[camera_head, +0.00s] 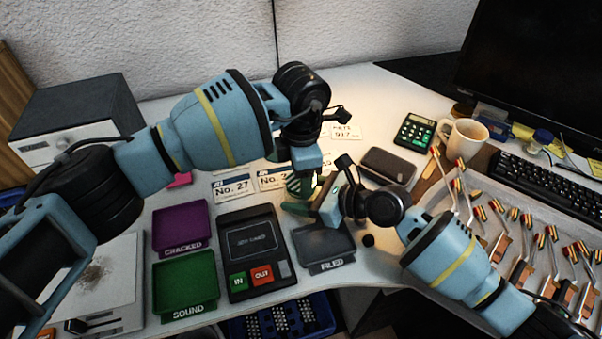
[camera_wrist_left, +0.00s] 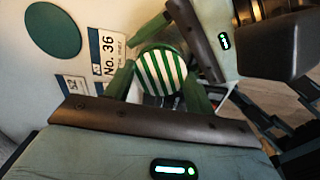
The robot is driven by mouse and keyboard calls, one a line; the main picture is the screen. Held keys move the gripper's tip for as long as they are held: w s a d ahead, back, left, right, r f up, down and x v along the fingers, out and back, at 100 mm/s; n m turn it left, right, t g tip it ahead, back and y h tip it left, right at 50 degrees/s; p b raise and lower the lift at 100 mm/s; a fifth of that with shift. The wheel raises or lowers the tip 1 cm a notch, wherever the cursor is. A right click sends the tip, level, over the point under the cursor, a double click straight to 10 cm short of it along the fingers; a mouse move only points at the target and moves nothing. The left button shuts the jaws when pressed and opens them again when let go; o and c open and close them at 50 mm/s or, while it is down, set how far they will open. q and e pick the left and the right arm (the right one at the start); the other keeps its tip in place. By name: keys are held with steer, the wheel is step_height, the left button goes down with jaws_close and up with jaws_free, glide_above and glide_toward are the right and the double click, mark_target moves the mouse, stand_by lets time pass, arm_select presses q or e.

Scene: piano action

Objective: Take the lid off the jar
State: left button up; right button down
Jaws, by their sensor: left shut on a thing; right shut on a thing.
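The jar's lid (camera_wrist_left: 160,72), round with green and white stripes, sits between the green fingers of my left gripper (camera_wrist_left: 158,80) in the left wrist view. In the head view the striped lid (camera_head: 297,186) shows below my left wrist. My left gripper (camera_head: 305,180) comes down from above and is shut on the lid. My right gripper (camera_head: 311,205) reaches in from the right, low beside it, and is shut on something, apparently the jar. The jar body is mostly hidden by the grippers, so I cannot tell whether lid and jar touch.
Purple (camera_head: 181,227) and green (camera_head: 185,285) trays, a card device (camera_head: 255,252) and a grey tray (camera_head: 324,246) lie in front. A dark case (camera_head: 388,166), calculator (camera_head: 414,132) and mug (camera_head: 463,139) stand right of the grippers. Piano hammers (camera_head: 520,240) fill the right side.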

arm_select(q)
steer(key=shift+r, duration=0.8)
steer(key=shift+r, duration=0.1)
steer(key=shift+r, duration=2)
arm_select(e)
steer(key=shift+c, duration=1.3)
jaws_free()
arm_select(q)
step_height(320, 180, up, 3)
steer(key=shift+w+f+p, duration=0.1)
steer(key=shift+f+p, duration=0.05)
steer(key=shift+p, duration=0.6)
arm_select(e)
steer(key=v, duration=1.2)
steer(key=shift+s, duration=0.1)
